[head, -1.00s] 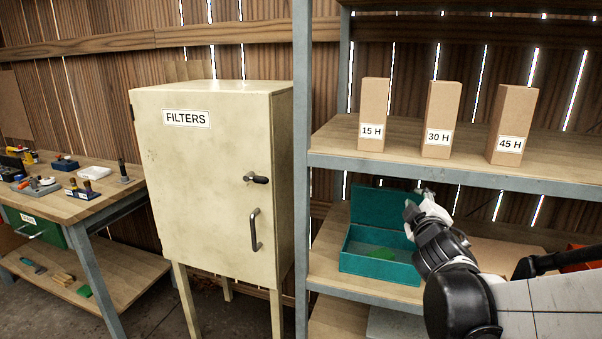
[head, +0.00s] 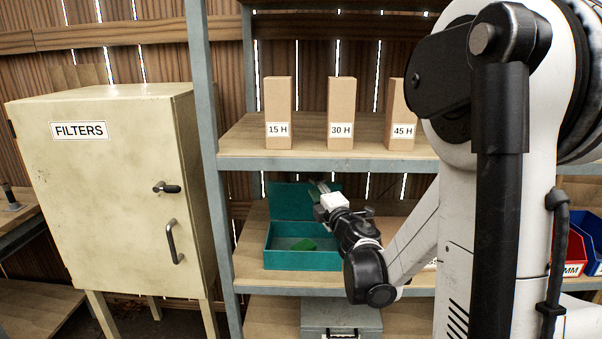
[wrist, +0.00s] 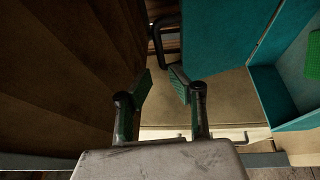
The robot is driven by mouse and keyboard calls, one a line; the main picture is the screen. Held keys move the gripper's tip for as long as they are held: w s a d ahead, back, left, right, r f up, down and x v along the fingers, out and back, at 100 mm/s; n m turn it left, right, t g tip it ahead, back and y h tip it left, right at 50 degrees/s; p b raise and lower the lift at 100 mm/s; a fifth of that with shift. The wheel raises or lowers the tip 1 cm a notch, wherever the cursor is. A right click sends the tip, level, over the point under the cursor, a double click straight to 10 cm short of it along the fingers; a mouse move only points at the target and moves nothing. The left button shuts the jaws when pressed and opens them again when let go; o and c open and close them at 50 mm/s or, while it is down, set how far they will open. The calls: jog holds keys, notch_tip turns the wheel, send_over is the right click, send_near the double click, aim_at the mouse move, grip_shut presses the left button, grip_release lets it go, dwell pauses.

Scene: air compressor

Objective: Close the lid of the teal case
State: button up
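The teal case stands on the middle shelf in the head view, its lid (head: 288,202) upright and open at the back. Its box (head: 302,261) holds a green item (head: 303,245). In the wrist view the lid (wrist: 218,38) is just right of my fingers, with part of the box (wrist: 270,88) and the green item (wrist: 314,68) at the right edge. My gripper (head: 321,188) is by the lid's upper right part in the head view. In the wrist view my gripper (wrist: 162,86) is open, with nothing between its fingertips. I cannot tell whether it touches the lid.
The shelf above carries cardboard boxes (head: 341,112) marked with hours. A grey post (head: 205,150) and the cream FILTERS cabinet (head: 110,190) are to the left. A grey case (head: 342,318) is on the shelf below. Red and blue bins (head: 578,255) are at the right.

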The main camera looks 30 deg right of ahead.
aim_at(304, 173)
jog(key=w, duration=0.6)
jog(key=w+d+r, duration=0.1)
jog(key=w, duration=0.3)
jog(key=shift+w+d, duration=0.1)
grip_shut()
